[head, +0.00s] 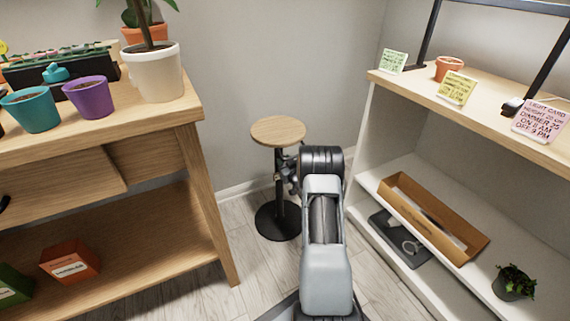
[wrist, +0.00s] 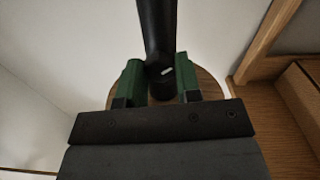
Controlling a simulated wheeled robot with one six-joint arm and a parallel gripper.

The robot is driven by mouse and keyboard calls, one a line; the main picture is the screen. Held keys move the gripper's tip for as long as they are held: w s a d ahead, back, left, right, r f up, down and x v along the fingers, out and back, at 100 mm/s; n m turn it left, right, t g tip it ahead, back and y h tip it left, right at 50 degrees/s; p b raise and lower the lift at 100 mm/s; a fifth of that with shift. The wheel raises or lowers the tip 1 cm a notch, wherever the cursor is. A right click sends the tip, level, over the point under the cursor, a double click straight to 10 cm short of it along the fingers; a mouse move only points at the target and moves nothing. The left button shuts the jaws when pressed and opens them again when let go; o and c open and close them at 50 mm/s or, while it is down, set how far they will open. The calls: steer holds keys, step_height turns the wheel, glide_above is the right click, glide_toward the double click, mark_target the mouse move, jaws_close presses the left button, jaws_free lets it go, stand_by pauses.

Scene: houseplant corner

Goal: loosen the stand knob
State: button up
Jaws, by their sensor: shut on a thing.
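The plant stand has a round wooden top (head: 278,131), a black post (head: 280,205) and a round black base (head: 270,222). My gripper (head: 290,176) is at the post, a little below the top. In the wrist view its two green fingers stand on either side of the dark stand knob (wrist: 162,88), shut on it. A small white mark shows on the dark surface between the fingers. The post runs up behind the knob, and part of the wooden top (wrist: 207,88) shows beyond. In the head view my gripper and arm hide the knob.
A wooden bench (head: 195,140) with pots stands at left. A white shelf unit (head: 362,130) stands close on the right, holding cards, a terracotta pot (head: 449,69), a cardboard tray (head: 395,197) and a small plant (head: 514,282). Floor between them is clear around the stand.

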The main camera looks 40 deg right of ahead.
steer(key=n, duration=1.3)
steer(key=n+b, duration=0.1)
steer(key=n, duration=1.2)
steer(key=shift+r+n, duration=0.2)
steer(key=shift+n, duration=0.4)
steer(key=o, duration=0.9)
steer(key=shift+s, duration=0.15)
